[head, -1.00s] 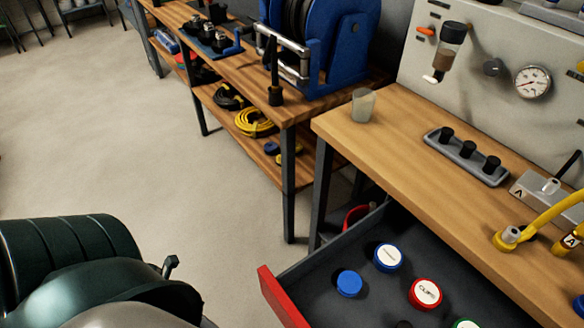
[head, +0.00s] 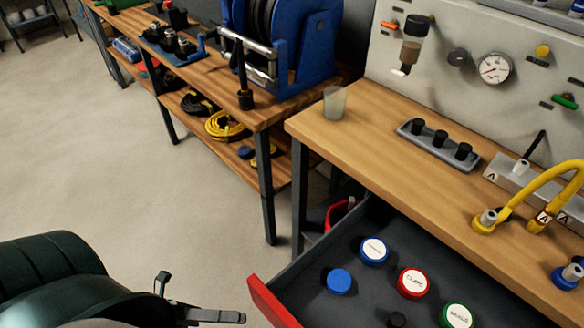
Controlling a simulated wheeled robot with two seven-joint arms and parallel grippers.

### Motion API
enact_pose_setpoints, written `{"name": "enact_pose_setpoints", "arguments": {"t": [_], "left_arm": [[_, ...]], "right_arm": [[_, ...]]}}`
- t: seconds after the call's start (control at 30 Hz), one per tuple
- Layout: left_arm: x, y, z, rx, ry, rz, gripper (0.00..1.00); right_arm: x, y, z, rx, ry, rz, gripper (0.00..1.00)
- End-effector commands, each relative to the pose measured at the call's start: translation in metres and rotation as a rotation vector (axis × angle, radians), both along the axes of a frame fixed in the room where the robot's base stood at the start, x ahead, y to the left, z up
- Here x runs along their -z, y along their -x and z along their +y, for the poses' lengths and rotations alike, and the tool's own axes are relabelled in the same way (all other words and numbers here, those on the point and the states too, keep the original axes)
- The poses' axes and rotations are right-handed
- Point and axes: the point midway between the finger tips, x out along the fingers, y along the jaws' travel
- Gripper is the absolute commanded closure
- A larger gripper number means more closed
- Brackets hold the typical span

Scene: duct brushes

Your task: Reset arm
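My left arm comes in at the bottom left, dark green and rounded. My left gripper (head: 201,297) shows at the bottom edge, left of the open drawer's red front. Its two dark fingers stand apart with only floor seen between them, so it looks open and empty. It touches nothing that I can see. Part of its base is hidden behind the arm. My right gripper is not in view.
The open drawer (head: 300,262) holds lidded jars: blue (head: 374,251), red (head: 413,283) and green (head: 456,316). On the workbench (head: 372,140) stand a clear cup (head: 334,103), a black-knobbed rack (head: 438,144) and a yellow hose (head: 530,192). Floor (head: 110,170) at left is clear.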

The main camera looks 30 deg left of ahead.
Motion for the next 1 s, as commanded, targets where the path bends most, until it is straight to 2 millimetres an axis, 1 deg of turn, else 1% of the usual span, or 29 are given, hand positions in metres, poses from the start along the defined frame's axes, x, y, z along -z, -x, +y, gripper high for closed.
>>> {"name": "enact_pose_setpoints", "arguments": {"t": [0.03, 0.17, 0.2, 0.27, 0.3, 0.37, 0.4, 0.47, 0.5, 0.57, 0.6, 0.67, 0.7, 0.8, 0.9, 1.0], "left_arm": [[0.007, -0.012, 0.0, -0.052, 0.009, 0.046, 0.72], [0.037, -0.048, 0.006, -0.22, 0.051, 0.215, 0.72], [0.05, -0.06, 0.009, -0.285, 0.074, 0.284, 0.72], [0.072, -0.078, 0.014, -0.39, 0.116, 0.399, 0.72], [0.088, -0.088, 0.018, -0.46, 0.149, 0.48, 0.72], [0.113, -0.102, 0.023, -0.565, 0.205, 0.603, 0.72], [0.13, -0.108, 0.026, -0.632, 0.244, 0.687, 0.72], [0.157, -0.115, 0.029, -0.731, 0.31, 0.811, 0.72], [0.175, -0.117, 0.029, -0.793, 0.354, 0.897, 0.72], [0.202, -0.118, 0.027, -0.887, 0.425, 1.025, 0.72], [0.22, -0.117, 0.024, -0.947, 0.472, 1.11, 0.72], [0.246, -0.112, 0.017, -1.035, 0.546, 1.239, 0.72], [0.263, -0.108, 0.01, -1.091, 0.596, 1.324, 0.72], [0.299, -0.092, -0.012, -1.221, 0.705, 1.526, 0.72], [0.325, -0.075, -0.036, -1.324, 0.79, 1.69, 0.72], [0.34, -0.061, -0.055, -1.397, 0.843, 1.805, 0.72]], "right_arm": [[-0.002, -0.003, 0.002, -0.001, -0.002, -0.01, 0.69], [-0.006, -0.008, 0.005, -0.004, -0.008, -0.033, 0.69], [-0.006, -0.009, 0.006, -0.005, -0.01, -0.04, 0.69], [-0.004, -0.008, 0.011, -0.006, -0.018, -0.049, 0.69], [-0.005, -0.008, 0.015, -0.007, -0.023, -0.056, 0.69], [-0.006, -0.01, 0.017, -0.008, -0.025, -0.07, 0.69], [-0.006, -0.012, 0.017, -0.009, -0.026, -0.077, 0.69], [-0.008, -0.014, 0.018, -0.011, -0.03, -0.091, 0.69], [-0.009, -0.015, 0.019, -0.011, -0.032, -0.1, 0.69], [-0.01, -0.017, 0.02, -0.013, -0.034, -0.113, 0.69], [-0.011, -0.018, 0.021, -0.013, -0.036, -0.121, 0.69], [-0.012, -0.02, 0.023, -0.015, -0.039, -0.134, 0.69], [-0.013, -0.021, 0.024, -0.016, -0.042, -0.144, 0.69], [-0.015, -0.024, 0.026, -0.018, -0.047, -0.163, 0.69], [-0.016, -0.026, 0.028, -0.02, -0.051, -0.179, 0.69], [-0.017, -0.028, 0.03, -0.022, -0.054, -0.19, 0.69]]}}
